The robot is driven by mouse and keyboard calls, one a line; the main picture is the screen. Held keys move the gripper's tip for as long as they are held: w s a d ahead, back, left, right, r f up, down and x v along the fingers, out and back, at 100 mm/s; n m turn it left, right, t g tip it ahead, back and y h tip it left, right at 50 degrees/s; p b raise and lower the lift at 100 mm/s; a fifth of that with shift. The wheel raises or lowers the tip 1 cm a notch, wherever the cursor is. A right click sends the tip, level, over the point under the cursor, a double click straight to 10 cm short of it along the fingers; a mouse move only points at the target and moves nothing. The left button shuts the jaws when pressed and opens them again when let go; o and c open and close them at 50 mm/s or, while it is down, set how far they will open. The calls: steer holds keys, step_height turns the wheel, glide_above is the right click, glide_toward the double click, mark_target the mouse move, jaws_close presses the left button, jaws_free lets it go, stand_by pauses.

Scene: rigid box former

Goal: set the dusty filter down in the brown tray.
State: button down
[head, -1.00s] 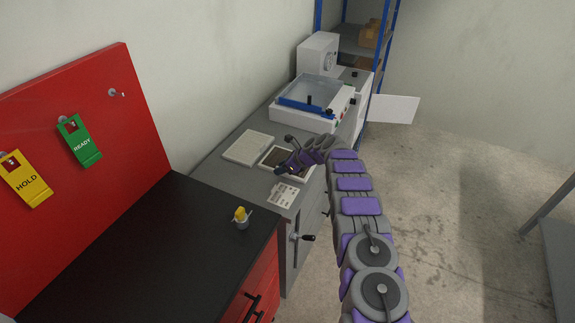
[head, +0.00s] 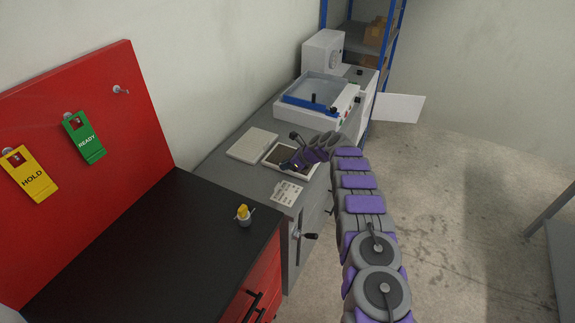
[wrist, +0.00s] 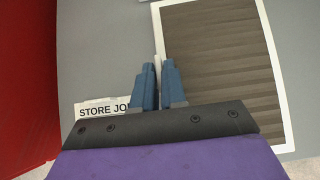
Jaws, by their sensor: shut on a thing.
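The dusty filter (head: 272,158) has a white frame and brown pleats. It is at the grey cabinet's top in the head view, and its pleats fill much of the right side of the wrist view (wrist: 222,75). My gripper (wrist: 159,64) is shut on the thin white edge at the filter's left side. In the head view my gripper (head: 288,165) is over the filter's near side and hides part of it. I cannot tell whether the filter rests on the cabinet or hangs just above it. I see no brown tray in these frames.
A pale flat panel (head: 252,144) lies left of the filter, and a printed card (head: 287,193) lies in front. A white machine with a clear lid (head: 322,89) stands behind. A black worktop (head: 150,245) with a yellow-topped item (head: 244,213) is at the near left.

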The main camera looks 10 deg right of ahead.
steer(key=shift+r, duration=0.55)
steer(key=shift+s+d+r+p, duration=0.15)
steer(key=shift+r+p, duration=0.15)
steer(key=shift+r, duration=0.25)
steer(key=shift+s+d+r+p, duration=0.15)
steer(key=shift+r+p, duration=0.15)
steer(key=shift+r, duration=0.25)
steer(key=s+d+r+p, duration=0.1)
steer(key=s+d, duration=0.3)
steer(key=s, duration=0.3)
steer(key=s+d+p, duration=0.1)
steer(key=s+d, duration=0.3)
steer(key=s, duration=0.2)
steer(key=s+a+r+m+t+h, duration=0.1)
steer(key=s+a+r+m+h, duration=0.1)
steer(key=r, duration=0.5)
steer(key=s+a+r+m+t+h, duration=0.1)
steer(key=s+a+r+m+h, duration=0.1)
steer(key=s+r+m, duration=0.3)
steer(key=s+a+r+m+t+h, duration=0.2)
steer(key=s+a+r+m+h, duration=0.1)
steer(key=r, duration=0.5)
steer(key=shift+s+a+r+m, duration=0.3)
steer(key=shift+s+a+m, duration=0.05)
steer(key=shift+a+m, duration=0.1)
steer(key=shift+w, duration=0.1)
steer(key=shift+f, duration=0.1)
